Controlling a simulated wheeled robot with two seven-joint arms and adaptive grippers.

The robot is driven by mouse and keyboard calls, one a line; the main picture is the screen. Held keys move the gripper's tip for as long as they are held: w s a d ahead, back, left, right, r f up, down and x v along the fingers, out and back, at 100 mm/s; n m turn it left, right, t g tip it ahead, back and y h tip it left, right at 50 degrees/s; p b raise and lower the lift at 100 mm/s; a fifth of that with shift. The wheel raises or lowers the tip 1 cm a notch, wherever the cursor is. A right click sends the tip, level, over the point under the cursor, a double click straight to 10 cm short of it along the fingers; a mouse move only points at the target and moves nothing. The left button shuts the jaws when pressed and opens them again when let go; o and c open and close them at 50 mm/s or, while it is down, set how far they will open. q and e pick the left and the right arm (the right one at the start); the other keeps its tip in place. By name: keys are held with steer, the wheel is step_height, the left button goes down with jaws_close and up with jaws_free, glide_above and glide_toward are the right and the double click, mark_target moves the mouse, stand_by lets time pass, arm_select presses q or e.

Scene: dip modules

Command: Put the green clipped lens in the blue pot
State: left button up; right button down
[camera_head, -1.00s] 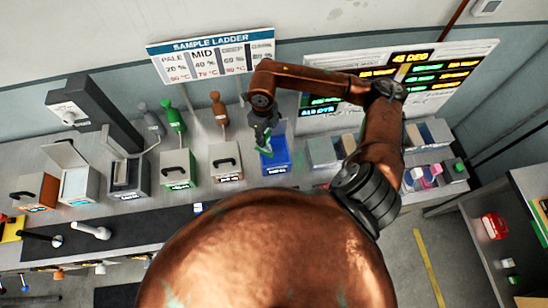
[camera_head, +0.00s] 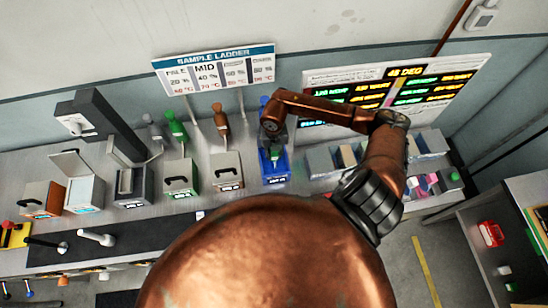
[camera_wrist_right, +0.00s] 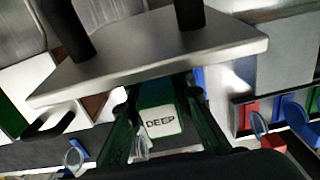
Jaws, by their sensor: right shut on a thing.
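The blue pot (camera_head: 274,176) stands on the bench at the right end of the row of pots. My right gripper (camera_head: 273,146) is over it, pointing down, with its tips at the pot's opening. In the right wrist view my gripper's dark fingers (camera_wrist_right: 165,125) are shut on a green piece with a white "DEEP" label (camera_wrist_right: 161,122), which I take to be the green clipped lens. A bit of green also shows at the pot's opening in the head view. I cannot tell whether the piece touches the pot. My left gripper is not in view.
Left of the blue pot stand a brown-labelled pot (camera_head: 227,170) and a green-labelled pot (camera_head: 180,176). Grey open bins (camera_head: 322,162) are on its right. A sample ladder sign (camera_head: 215,68) stands behind. Other lenses (camera_wrist_right: 74,157) show in the wrist view.

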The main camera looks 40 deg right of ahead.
mark_target(274, 158)
step_height(274, 158, down, 3)
steer(key=shift+f+p, duration=0.1)
steer(key=shift+p, duration=0.3)
steer(key=shift+f, duration=0.1)
steer(key=shift+f, duration=0.15)
steer(key=c, duration=2.2)
jaws_free()
steer(key=o, duration=0.5)
